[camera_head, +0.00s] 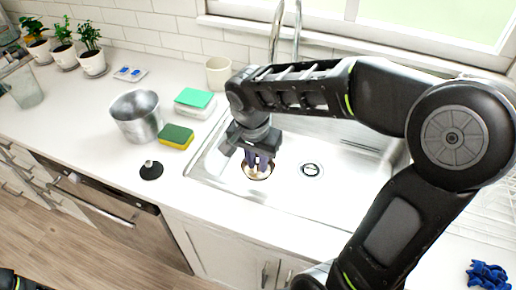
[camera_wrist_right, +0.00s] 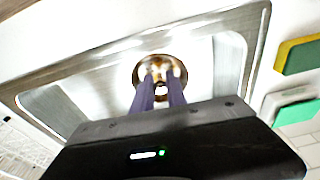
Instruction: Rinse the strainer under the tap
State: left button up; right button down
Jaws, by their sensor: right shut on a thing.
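My right gripper (camera_head: 258,165) points down into the left part of the sink, its purple fingers close together over a round, brownish metal strainer (camera_head: 258,173). In the wrist view the fingertips (camera_wrist_right: 160,76) close on the middle of the shiny round strainer (camera_wrist_right: 140,72), which sits at a drain opening; I cannot tell whether it is seated or slightly raised. The chrome tap (camera_head: 276,32) rises behind the sink, partly hidden by my right arm. My left gripper is not in view.
The sink (camera_head: 290,195) has another round drain (camera_head: 311,170). On the counter left of it are a black stopper (camera_head: 151,170), a yellow-green sponge (camera_head: 176,137), a metal pot (camera_head: 136,117), a green-topped box (camera_head: 194,102) and a beige cup (camera_head: 218,73). A blue cloth (camera_head: 488,275) lies at right.

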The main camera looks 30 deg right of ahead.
jog(key=shift+s+a, duration=0.1)
dwell(0.3)
jog(key=w+d+f+p, duration=0.2)
jog(key=w+d, duration=0.7)
jog(key=d, duration=0.1)
jog(key=shift+w+d+f, duration=0.2)
jog(key=shift+d+f, duration=0.05)
jog(key=shift+f, duration=0.15)
jog(key=shift+s+d, duration=0.1)
dwell(0.8)
jog(key=shift+s+d, duration=0.3)
jog(key=shift+s, duration=0.05)
jog(key=shift+w+a, duration=0.1)
dwell(0.4)
jog(key=shift+w+a+b, duration=0.3)
jog(key=shift+w, duration=0.05)
dwell(0.5)
